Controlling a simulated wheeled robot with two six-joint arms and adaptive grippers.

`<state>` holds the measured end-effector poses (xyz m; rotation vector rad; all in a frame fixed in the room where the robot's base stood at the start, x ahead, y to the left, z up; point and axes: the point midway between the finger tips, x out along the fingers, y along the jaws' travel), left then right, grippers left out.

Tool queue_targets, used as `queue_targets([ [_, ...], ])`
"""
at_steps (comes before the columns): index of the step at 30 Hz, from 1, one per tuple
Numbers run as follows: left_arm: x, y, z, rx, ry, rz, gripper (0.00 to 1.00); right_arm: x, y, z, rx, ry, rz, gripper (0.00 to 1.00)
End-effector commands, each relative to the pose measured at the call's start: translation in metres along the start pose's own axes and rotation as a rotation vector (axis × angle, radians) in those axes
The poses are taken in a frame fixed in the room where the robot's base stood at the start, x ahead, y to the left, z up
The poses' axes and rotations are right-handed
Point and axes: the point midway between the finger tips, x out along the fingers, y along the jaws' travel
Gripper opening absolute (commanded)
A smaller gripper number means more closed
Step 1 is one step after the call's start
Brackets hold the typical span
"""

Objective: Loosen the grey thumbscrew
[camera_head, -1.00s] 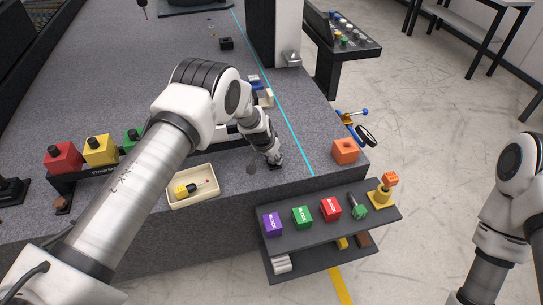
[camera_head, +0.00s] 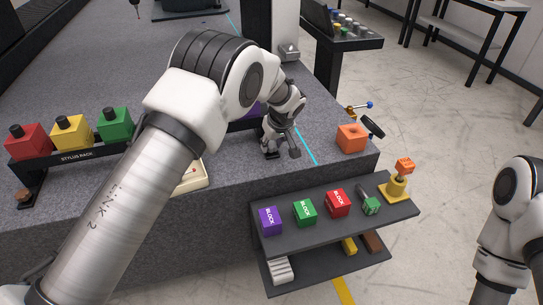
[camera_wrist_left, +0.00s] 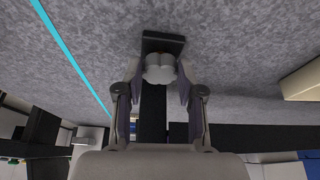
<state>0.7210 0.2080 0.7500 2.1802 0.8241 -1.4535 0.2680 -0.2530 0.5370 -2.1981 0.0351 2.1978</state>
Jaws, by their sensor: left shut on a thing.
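The grey thumbscrew (camera_wrist_left: 160,68), a pale lobed knob, shows in the left wrist view between my fingertips. My left gripper (camera_wrist_left: 160,75) is shut on the thumbscrew, with one finger on each side. In the head view my left gripper (camera_head: 277,148) is low over the granite bed near its front edge. There the thumbscrew cannot be told apart from the gripper. My right arm is at the right edge of the head view, with its gripper out of frame.
The stylus rack (camera_head: 78,155) is at left, and a cream tray (camera_head: 194,178) is partly behind my left arm. An orange block (camera_head: 352,138) sits near the bed's right corner. A shelf (camera_head: 325,222) with coloured blocks hangs in front. A cyan line (camera_head: 306,147) crosses the bed.

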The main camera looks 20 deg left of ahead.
Motion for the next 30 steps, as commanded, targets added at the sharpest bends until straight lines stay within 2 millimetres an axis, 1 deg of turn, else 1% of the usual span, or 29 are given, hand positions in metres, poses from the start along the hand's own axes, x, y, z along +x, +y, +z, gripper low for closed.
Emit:
queue_targets([
  [1,0.005,0.001,0.002,-0.039,0.000,-0.016,0.03,0.011,0.000,0.000,0.000,0.000,0.000,0.61],
  [3,0.004,0.002,0.002,-0.101,0.000,-0.041,0.03,0.015,0.000,0.000,0.000,0.000,0.000,0.61],
  [9,0.003,0.004,0.001,-0.269,-0.002,-0.112,0.03,0.022,0.000,0.000,0.000,0.000,0.000,0.61],
  [15,0.002,0.006,0.000,-0.407,-0.003,-0.169,0.03,0.023,0.000,0.000,0.000,0.000,0.000,0.61],
  [21,0.001,0.006,-0.001,-0.498,-0.003,-0.208,0.03,0.023,0.000,0.000,0.000,0.000,0.000,0.61],
  [30,0.001,0.007,-0.001,-0.549,-0.003,-0.228,0.03,0.023,0.000,0.000,0.000,0.000,0.000,0.61],
])
